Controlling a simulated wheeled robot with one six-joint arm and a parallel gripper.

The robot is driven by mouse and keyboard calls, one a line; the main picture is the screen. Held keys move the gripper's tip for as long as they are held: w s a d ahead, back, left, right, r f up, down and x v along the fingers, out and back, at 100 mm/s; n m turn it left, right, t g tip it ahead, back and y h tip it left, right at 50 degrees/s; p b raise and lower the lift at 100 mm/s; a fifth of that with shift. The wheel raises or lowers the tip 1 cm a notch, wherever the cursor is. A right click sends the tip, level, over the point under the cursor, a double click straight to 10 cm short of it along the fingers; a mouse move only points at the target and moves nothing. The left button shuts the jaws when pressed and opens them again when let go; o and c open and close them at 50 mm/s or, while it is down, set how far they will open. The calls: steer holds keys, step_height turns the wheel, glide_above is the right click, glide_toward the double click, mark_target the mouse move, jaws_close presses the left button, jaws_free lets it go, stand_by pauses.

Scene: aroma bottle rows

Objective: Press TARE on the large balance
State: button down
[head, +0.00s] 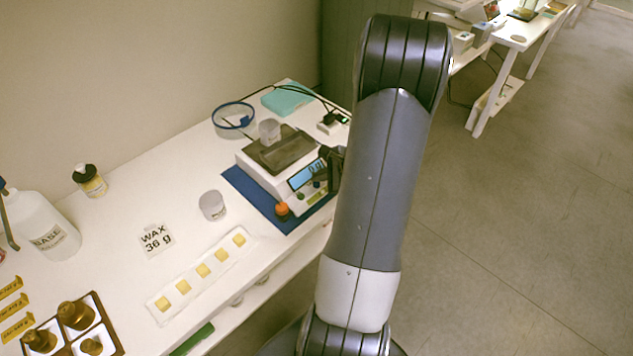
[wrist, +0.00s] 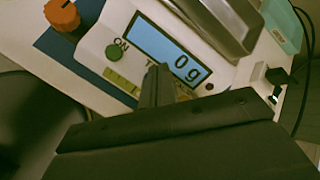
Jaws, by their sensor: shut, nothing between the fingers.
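Left of the display are a green button (wrist: 115,52) marked ON and an orange knob (wrist: 62,14). My gripper (wrist: 157,72) is shut and empty, its tips at the panel just below the display. They cover most of a label starting with T and whatever lies beneath; I cannot tell whether they touch. My gripper (head: 326,172) is partly hidden in the head view.
A second cup (head: 212,205), a WAX 36 g card (head: 156,240) and a tray of yellow squares (head: 160,310) are on the white table (head: 120,215). Cables run behind the balance.

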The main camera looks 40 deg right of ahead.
steer(key=shift+r, duration=0.3)
step_height(320, 180, up, 5)
steer(key=p, duration=0.3)
steer(key=shift+f, duration=0.1)
stand_by(1.0)
